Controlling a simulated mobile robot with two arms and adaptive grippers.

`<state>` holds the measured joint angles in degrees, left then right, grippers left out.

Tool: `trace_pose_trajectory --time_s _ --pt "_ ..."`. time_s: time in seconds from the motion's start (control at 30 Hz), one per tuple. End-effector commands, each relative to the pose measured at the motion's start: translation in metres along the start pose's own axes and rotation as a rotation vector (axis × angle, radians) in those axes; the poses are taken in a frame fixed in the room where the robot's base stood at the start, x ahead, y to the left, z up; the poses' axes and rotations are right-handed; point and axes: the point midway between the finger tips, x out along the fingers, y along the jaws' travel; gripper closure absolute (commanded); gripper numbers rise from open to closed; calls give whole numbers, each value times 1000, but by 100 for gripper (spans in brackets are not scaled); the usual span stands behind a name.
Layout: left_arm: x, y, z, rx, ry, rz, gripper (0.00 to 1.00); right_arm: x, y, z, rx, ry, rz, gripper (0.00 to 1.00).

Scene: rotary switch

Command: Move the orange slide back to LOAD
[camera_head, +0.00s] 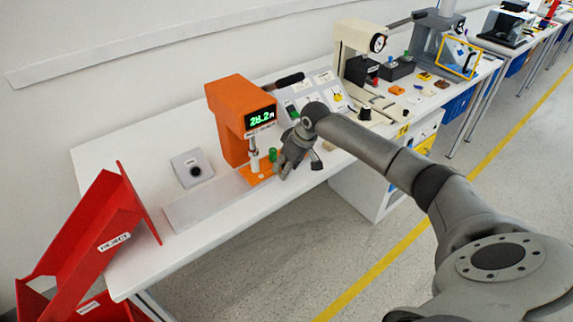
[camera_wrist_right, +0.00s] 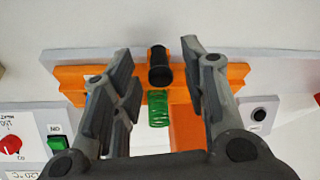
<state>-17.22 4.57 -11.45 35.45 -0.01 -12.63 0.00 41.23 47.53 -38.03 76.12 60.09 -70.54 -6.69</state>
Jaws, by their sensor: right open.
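The orange slide (camera_head: 258,178) lies low at the front of the orange machine (camera_head: 228,112), whose screen is lit green. In the right wrist view the slide (camera_wrist_right: 98,80) runs across the picture, with a black round knob (camera_wrist_right: 159,72) at its middle and a green coil (camera_wrist_right: 158,108) below the knob. My right gripper (camera_head: 299,165) is beside the slide's right end in the head view. Its fingers are open, one on each side of the knob in the wrist view, with gaps showing. No LOAD mark is readable. My left gripper is not in view.
A grey box with a black button (camera_head: 192,168) stands left of the machine. A light grey strip (camera_head: 205,204) runs along the table front. Red bins (camera_head: 90,235) are at the left end. A switch panel (camera_head: 318,92) and a cream press (camera_head: 352,50) stand to the right.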

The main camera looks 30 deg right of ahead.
Motion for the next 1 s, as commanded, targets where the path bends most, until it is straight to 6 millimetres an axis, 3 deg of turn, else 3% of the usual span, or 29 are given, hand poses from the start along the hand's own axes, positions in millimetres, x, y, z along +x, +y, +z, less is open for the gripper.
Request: trace_pose_trajectory --time_s 0.07,0.4,0.77,1.0 --pt "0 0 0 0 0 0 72 0 0 0 0 0 0 60" --pt "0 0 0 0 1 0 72 0 0 0 0 0 0 100" --pt "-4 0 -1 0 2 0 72 -1 -4 -1 -2 0 -1 100" --pt "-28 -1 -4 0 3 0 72 -2 -35 -10 -3 0 -7 100"
